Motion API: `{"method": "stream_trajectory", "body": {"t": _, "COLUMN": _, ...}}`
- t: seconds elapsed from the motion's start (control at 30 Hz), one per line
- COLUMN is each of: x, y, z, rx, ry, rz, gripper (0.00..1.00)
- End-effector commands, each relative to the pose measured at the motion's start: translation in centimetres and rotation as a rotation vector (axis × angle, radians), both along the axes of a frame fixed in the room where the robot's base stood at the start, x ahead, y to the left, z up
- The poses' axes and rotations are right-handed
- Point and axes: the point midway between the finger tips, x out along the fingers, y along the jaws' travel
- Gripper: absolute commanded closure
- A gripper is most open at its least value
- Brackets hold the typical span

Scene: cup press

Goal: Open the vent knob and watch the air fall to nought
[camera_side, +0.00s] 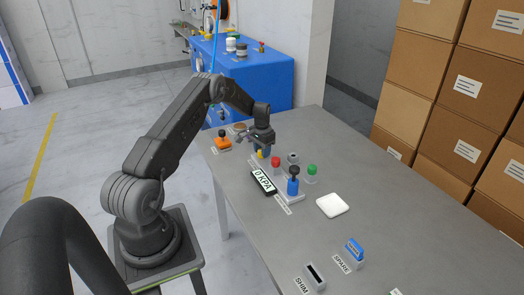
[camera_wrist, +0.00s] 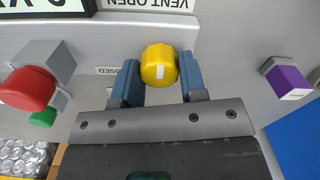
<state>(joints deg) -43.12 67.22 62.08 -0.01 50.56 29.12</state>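The yellow vent knob (camera_wrist: 160,66) sits between the two blue fingers of my gripper (camera_wrist: 161,80) in the wrist view, and both fingers appear to touch its sides. A small white mark shows on the knob. A VENT OPEN label (camera_wrist: 146,4) lies above it and a partly covered CLOSED label (camera_wrist: 106,70) to its left. In the side view my gripper (camera_side: 262,150) is down at the yellow knob (camera_side: 261,155). The pressure display (camera_side: 263,181) reads 0 KPA in the side view; only its edge shows in the wrist view.
A red button (camera_wrist: 27,88) and a green button (camera_wrist: 42,118) are left of the knob in the wrist view; a purple-fronted block (camera_wrist: 287,82) is right.

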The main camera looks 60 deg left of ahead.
Motion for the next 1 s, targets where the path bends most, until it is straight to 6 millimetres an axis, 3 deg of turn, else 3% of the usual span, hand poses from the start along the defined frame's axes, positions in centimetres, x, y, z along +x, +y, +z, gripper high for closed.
{"method": "stream_trajectory", "body": {"t": 0.23, "x": 0.0, "y": 0.0, "z": 0.0, "rx": 0.0, "ry": 0.001, "rz": 0.001, "gripper": 0.37}}
{"method": "stream_trajectory", "body": {"t": 0.57, "x": 0.0, "y": 0.0, "z": 0.5, "rx": -0.001, "ry": 0.001, "rz": 0.002, "gripper": 0.37}}
{"method": "stream_trajectory", "body": {"t": 0.77, "x": 0.0, "y": 0.0, "z": 3.9, "rx": 0.001, "ry": -0.002, "rz": 0.002, "gripper": 0.37}}
{"method": "stream_trajectory", "body": {"t": 1.0, "x": 0.0, "y": 0.0, "z": 9.3, "rx": 0.001, "ry": -0.002, "rz": 0.001, "gripper": 0.37}}
